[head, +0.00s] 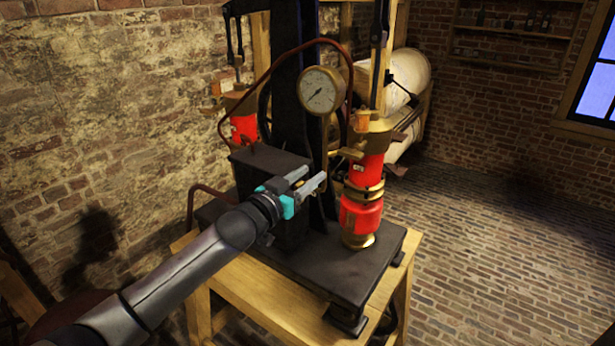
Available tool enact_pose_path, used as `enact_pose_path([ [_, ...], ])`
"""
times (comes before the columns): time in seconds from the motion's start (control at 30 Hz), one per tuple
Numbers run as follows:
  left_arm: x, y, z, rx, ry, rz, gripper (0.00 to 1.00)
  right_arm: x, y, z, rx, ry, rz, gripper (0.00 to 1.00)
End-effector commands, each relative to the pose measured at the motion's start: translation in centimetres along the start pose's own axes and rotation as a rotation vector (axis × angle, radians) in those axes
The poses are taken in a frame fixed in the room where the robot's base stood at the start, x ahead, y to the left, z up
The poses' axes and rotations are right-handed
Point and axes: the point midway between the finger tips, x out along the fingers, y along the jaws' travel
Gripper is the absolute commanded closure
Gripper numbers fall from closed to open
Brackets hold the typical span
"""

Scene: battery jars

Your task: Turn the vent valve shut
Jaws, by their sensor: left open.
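A pump-like machine with a black column stands on a black base plate (335,270). A round brass-rimmed gauge (321,91) is on the column. A red and brass cylinder (362,200) stands at the right, with a brass top piece (372,140) and a small brass part (348,153) sticking out to its left. I cannot tell for certain which part is the vent valve. My left gripper (311,181) is open and empty, in front of the column and left of the red cylinder, apparently touching nothing. My right gripper is not in view.
A black box (265,165) stands behind my left gripper, and a second red cylinder (243,127) is behind it. A dark red hose (265,76) arches over. The wooden bench (290,315) carries the machine. The brick floor (480,260) at the right is clear.

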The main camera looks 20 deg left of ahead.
Motion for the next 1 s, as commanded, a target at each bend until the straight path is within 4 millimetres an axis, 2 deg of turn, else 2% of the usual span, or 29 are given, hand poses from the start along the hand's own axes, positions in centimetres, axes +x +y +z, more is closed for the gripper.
enact_pose_path([
  [0.23,0.02,0.02,0.05,-0.001,-0.001,0.000,0.57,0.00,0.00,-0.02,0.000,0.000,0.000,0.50],
  [0.6,0.00,0.02,0.06,-0.001,-0.001,0.000,0.99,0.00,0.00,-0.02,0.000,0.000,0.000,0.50],
  [1.0,-0.01,0.01,0.08,-0.001,-0.002,0.000,1.00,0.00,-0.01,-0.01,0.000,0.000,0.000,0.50],
])
